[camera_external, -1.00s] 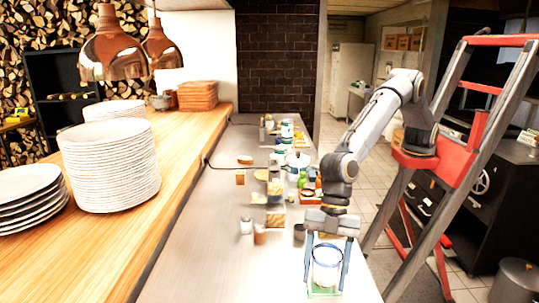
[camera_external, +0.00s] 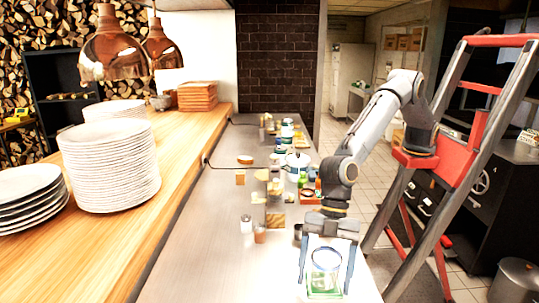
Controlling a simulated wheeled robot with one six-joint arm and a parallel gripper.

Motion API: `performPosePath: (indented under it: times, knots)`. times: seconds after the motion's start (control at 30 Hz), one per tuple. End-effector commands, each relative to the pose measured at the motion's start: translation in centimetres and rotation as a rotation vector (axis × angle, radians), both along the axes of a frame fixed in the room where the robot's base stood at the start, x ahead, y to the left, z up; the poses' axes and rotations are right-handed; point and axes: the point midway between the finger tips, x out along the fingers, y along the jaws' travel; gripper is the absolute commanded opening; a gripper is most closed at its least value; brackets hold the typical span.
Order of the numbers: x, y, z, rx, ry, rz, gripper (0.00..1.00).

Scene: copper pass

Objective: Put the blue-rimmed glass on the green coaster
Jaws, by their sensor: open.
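The clear glass with a blue rim (camera_external: 326,259) is near the front end of the steel counter. It appears upright over the green coaster (camera_external: 324,294), whose green shows around and through its lower part. It seems to stand on the coaster, but I cannot see the contact clearly. My gripper (camera_external: 325,281) points down from above, with one finger on each side of the glass. The fingers are open, with a gap on both sides of the glass.
Behind my gripper, several small jars, blocks and a white pot (camera_external: 298,162) crowd the counter. A salt shaker (camera_external: 246,224) and a small brown cup (camera_external: 260,233) stand to the left. The counter's front left is clear. A red stepladder (camera_external: 455,160) stands at the right.

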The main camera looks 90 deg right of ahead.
Motion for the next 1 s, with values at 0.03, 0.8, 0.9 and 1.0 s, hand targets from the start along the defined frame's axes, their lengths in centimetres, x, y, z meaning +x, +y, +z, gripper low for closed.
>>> performPosePath:
  times: [0.03,0.8,0.9,1.0]
  knots:
    - [0.0,-0.2,0.6,0.002,-0.001,0.000,0.75]
    - [-1.8,-5.6,10.3,0.000,0.000,0.000,0.75]
    - [-1.8,-5.7,10.4,0.000,0.000,0.000,0.75]
    - [-1.8,-5.7,10.4,0.000,0.000,0.000,0.75]
